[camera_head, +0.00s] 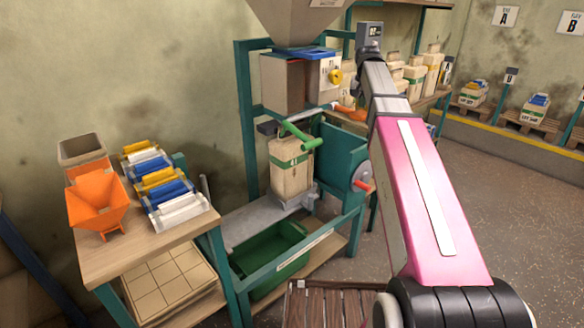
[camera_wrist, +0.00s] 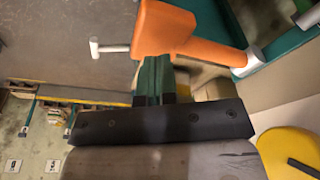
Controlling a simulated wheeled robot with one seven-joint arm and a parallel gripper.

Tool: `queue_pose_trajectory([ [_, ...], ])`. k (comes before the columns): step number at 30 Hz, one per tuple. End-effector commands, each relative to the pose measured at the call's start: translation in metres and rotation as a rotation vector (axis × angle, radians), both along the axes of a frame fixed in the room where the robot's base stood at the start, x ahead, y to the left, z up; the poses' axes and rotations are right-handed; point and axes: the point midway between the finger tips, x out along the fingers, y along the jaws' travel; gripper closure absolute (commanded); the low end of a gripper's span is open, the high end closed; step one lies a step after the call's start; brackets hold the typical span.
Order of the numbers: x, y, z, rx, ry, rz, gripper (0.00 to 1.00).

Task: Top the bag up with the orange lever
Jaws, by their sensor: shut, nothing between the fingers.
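The orange lever (camera_head: 350,113) sticks out to the right from under the beige housing of the filling machine. In the wrist view its thick orange handle (camera_wrist: 163,28) lies just beyond my fingertips, with its arm running right to a grey joint. My gripper (camera_wrist: 157,66) is shut and empty, its tips right at the handle; I cannot tell whether they touch it. In the head view my arm hides the gripper. The bag (camera_head: 291,170), tan with a green band, stands upright on the grey platform below the spout.
A yellow knob (camera_head: 335,76) sits on the housing, near my gripper in the wrist view (camera_wrist: 290,152). A red-handled crank (camera_head: 362,183) is at the frame's right. An orange hopper scoop (camera_head: 98,203) and several coloured clips stand on the left table. A green bin (camera_head: 268,258) sits below.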

Motion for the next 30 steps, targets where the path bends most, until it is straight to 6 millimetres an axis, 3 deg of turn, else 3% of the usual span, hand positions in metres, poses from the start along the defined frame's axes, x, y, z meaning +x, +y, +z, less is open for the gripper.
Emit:
queue_pose_trajectory([
  [30,0.0,0.0,-0.026,0.0,0.0,0.0,1.0],
])
